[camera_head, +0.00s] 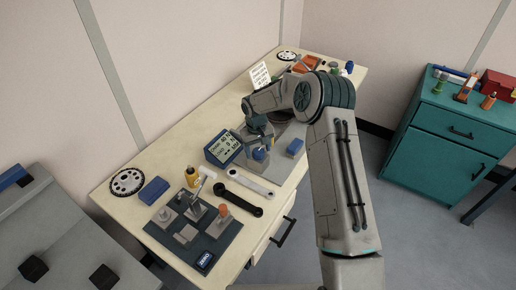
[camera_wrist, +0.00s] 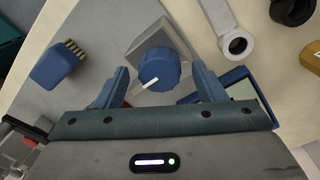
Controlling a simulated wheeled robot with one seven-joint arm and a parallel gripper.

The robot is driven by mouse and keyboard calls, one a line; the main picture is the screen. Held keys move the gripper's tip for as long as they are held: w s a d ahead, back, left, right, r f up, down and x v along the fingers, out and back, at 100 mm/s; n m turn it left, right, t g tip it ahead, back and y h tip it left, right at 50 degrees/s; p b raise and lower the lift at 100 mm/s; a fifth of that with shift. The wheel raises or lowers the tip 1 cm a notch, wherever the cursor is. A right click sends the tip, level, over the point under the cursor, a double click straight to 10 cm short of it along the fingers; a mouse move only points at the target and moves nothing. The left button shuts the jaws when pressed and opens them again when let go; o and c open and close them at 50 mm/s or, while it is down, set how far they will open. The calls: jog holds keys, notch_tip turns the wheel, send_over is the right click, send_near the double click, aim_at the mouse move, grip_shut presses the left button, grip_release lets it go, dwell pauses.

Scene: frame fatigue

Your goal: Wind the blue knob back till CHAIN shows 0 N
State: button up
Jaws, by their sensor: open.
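The blue knob (camera_wrist: 160,68) with a white pointer mark sits on a grey block in the wrist view, between my gripper's fingers. My gripper (camera_wrist: 161,88) is open, with one finger on each side of the knob and visible gaps. In the head view the knob (camera_head: 260,155) shows just under my gripper (camera_head: 258,140). The display box (camera_head: 223,147) with a greenish screen stands left of the knob; its text is too small to read. In the wrist view the display (camera_wrist: 250,90) is partly hidden behind my right finger.
A grey crank arm (camera_head: 251,186) and a black one (camera_head: 238,197) lie in front. A dark tray (camera_head: 185,237) holds several fixtures at the near end. A blue brush-like block (camera_wrist: 60,63) lies left of the knob in the wrist view. A teal cabinet (camera_head: 446,135) stands at right.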

aim_at(257, 152)
jog(key=c, duration=1)
jog(key=shift+f+n+b, duration=0.2)
jog(key=shift+n+b, duration=0.8)
jog(key=shift+b, duration=0.2)
jog(key=shift+r+n+b, duration=0.2)
jog(key=shift+n+b, duration=0.45)
jog(key=shift+n, duration=0.55)
jog(key=o, duration=1)
notch_tip(257, 152, up, 14)
jog(key=b, duration=0.2)
jog(key=shift+s+a+b, duration=0.25)
jog(key=shift+s+b, duration=0.05)
jog(key=shift+b, duration=0.05)
